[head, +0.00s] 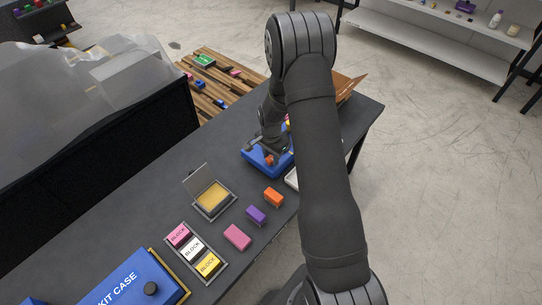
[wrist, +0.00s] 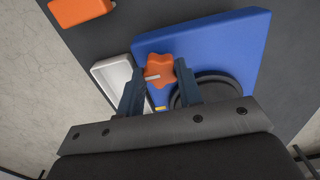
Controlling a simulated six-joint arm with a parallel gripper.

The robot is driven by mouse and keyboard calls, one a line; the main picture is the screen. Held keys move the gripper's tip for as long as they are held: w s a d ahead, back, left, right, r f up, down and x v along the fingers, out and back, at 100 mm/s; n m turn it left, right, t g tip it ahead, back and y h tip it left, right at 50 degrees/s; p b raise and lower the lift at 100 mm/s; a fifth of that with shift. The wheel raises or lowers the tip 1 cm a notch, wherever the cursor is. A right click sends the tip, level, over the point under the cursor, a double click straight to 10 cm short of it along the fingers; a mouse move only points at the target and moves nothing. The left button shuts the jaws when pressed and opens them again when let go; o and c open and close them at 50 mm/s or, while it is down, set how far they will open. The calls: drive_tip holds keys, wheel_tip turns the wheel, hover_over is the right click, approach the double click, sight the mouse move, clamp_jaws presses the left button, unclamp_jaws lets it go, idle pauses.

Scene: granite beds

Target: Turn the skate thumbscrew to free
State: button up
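The skate is a blue block (head: 256,160) on the dark table, partly hidden by my arm in the head view. It fills much of the wrist view (wrist: 225,45). Its thumbscrew is an orange lobed knob (wrist: 158,68) with a pale pointer line, and a small yellow mark shows below it. The knob also shows in the head view (head: 269,159). My gripper (wrist: 157,78) is open, with one finger on each side of the knob. Narrow gaps seem to show between fingers and knob, but contact deeper down cannot be told.
A dark round ring (wrist: 208,88) lies on the skate beside the right finger. A white tray (wrist: 112,75) is close to the left finger. Orange (head: 273,197), purple (head: 256,215) and pink (head: 237,237) blocks, a block tray (head: 220,262) and a blue kit case (head: 135,285) stand nearer.

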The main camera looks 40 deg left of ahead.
drive_tip(key=shift+c, duration=1.4)
drive_tip(key=n, duration=0.5)
drive_tip(key=shift+n, duration=0.4)
drive_tip(key=n, duration=1.2)
drive_tip(key=shift+n, duration=0.3)
drive_tip(key=n, duration=0.5)
drive_tip(key=shift+n, duration=0.4)
